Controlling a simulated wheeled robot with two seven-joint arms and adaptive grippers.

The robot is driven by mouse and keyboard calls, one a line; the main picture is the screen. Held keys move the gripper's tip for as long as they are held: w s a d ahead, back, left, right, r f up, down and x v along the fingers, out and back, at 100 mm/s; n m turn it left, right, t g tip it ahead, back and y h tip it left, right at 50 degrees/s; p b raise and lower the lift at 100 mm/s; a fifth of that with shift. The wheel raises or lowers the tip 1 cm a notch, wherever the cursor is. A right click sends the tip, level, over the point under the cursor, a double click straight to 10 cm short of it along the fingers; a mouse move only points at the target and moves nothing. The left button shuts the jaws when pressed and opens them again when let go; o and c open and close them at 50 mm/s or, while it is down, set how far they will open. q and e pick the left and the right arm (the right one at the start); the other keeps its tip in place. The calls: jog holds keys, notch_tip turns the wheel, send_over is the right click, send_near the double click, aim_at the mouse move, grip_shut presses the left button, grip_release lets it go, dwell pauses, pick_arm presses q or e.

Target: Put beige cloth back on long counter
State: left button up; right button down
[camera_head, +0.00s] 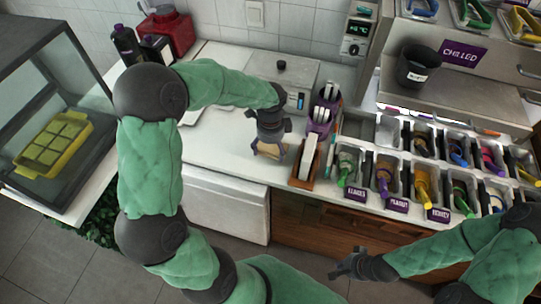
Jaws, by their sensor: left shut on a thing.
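The beige cloth (267,149) is a small tan patch at my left gripper (268,146), over the white top of the long counter (215,148). My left gripper points down and is shut on the cloth, partly hiding it. I cannot tell whether the cloth touches the counter. My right gripper (345,266) is low in the view, in front of the counter and away from it; its fingers are too small to tell whether they are open.
A wooden holder (305,168) and a purple container (324,108) stand just right of my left gripper. Several topping bins (385,170) with coloured handles fill the right. A glass case (50,120) with a yellow tray stands left. Counter left of the cloth is clear.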

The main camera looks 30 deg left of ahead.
aim_at(270, 156)
pick_arm(q)
jog(key=shift+f+b, duration=0.55)
jog(key=shift+f, duration=1.5)
jog(key=shift+f, duration=0.2)
jog(key=o, duration=1)
jog(key=shift+c, duration=0.2)
notch_tip(270, 156, up, 12)
jog(key=p, duration=0.3)
jog(key=shift+r+p, duration=0.2)
jog(key=shift+p, duration=0.15)
jog(key=shift+s+f, duration=0.1)
